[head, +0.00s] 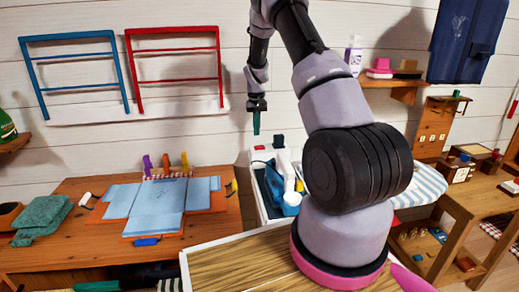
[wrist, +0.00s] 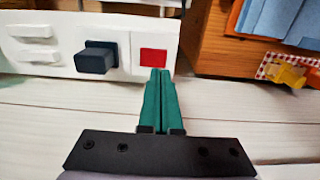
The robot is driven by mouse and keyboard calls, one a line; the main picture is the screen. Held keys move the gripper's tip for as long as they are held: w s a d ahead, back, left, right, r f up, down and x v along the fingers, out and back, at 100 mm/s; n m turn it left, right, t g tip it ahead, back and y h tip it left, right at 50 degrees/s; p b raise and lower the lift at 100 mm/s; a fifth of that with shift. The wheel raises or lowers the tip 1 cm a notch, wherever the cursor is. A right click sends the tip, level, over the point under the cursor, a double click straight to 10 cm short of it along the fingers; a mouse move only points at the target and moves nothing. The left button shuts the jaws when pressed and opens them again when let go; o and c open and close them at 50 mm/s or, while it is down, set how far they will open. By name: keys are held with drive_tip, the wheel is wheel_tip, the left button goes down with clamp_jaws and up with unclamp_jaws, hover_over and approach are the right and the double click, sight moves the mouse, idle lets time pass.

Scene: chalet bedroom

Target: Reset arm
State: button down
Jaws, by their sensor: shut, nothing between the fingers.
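My gripper (head: 256,122) hangs in the air in front of the white plank wall, above the white unit (head: 257,157) between the wooden table and my arm's base. Its green fingers are pressed together and hold nothing. In the wrist view, the shut fingers (wrist: 160,75) point toward a red square (wrist: 153,57) on a white panel (wrist: 70,30), which also carries a dark block-shaped knob (wrist: 96,57). I cannot tell whether the fingertips touch the panel. My arm is raised and bent, and it covers part of the middle of the head view.
A wooden table (head: 60,250) at the left holds a blue folded sheet (head: 150,205), a green cloth (head: 42,220) and several small coloured things. Blue (head: 36,75) and red (head: 130,70) racks are on the wall. A shelf (head: 400,82) and a desk (head: 490,200) stand at the right.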

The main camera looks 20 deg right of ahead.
drive_tip(key=shift+r, duration=0.8)
drive_tip(key=s+a+r+t, duration=0.1)
drive_tip(key=s+a+r, duration=0.1)
drive_tip(key=s+r, duration=0.45)
drive_tip(key=s+a+r+m+t+y, duration=0.1)
drive_tip(key=s+a+r, duration=0.15)
drive_tip(key=r, duration=0.75)
drive_tip(key=s+a+r+t, duration=0.2)
drive_tip(key=s+r, duration=0.4)
drive_tip(key=r, duration=0.3)
drive_tip(key=s+a+r+t, duration=0.1)
drive_tip(key=s+a+r, duration=0.1)
drive_tip(key=s, duration=0.9)
drive_tip(key=s+a+r+t+y, duration=0.1)
drive_tip(key=s+a+r+t, duration=0.1)
drive_tip(key=s, duration=0.9)
drive_tip(key=shift+s+a+r+m, duration=0.25)
drive_tip(key=shift+a+r+m, duration=0.15)
drive_tip(key=shift+r, duration=0.5)
